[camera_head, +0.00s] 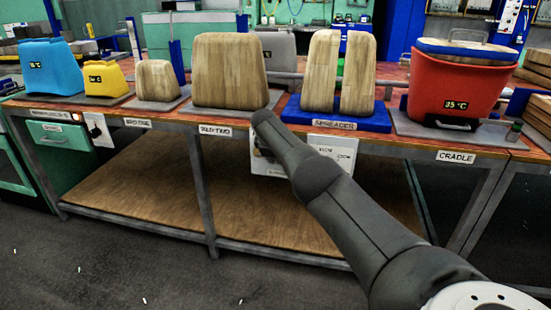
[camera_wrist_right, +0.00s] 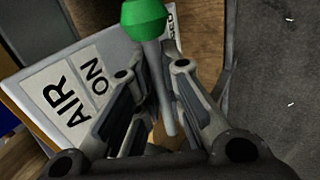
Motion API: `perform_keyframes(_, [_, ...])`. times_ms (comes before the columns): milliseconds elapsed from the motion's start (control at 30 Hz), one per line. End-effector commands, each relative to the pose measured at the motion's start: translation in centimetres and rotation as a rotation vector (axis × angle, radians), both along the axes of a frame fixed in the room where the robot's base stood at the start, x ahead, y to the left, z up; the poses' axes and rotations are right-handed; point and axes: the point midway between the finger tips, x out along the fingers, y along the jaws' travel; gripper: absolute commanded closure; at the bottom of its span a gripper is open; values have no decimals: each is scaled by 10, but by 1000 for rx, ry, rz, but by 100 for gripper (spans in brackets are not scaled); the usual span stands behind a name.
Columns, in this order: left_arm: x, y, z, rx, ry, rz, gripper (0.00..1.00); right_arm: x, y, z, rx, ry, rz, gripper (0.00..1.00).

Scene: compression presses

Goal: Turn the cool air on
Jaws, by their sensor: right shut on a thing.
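The air control panel (camera_wrist_right: 38,72) is a pale plate with "AIR" and "ON" labels, seen tilted in the right wrist view. A lever with a green knob (camera_wrist_right: 144,16) and a thin grey stem (camera_wrist_right: 166,90) stands in front of it. My right gripper (camera_wrist_right: 153,67) has its fingers closed around the stem, just below the knob. In the head view the panel (camera_head: 343,145) hangs on the front of the bench below the "SPREADER" label, and my right arm hides the lever and most of the gripper. My left gripper is out of view.
The bench (camera_head: 395,141) carries wooden blocks (camera_head: 229,71), a blue box (camera_head: 50,68), a yellow box (camera_head: 104,80) and a red tub (camera_head: 450,92) showing 35 °C. A lower wooden shelf (camera_head: 135,205) runs underneath. The floor in front is clear.

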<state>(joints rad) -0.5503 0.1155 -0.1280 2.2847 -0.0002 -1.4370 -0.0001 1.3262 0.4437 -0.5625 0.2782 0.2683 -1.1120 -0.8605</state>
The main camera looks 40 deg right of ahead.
Motion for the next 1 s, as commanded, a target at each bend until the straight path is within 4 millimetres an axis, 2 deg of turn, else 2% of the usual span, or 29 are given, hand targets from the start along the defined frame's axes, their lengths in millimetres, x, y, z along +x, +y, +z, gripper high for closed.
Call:
perform_keyframes(67, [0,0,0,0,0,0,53,0,0,0,-4,4,3,100])
perform_keyframes(100, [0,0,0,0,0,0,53,0,0,0,-4,4,3,90])
perform_keyframes(267, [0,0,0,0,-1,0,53,0,0,0,-3,2,2,69])
perform_keyframes(767, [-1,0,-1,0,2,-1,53,0,2,3,0,0,2,69])
perform_keyframes(1000, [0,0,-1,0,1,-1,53,-4,8,15,0,-2,3,69])
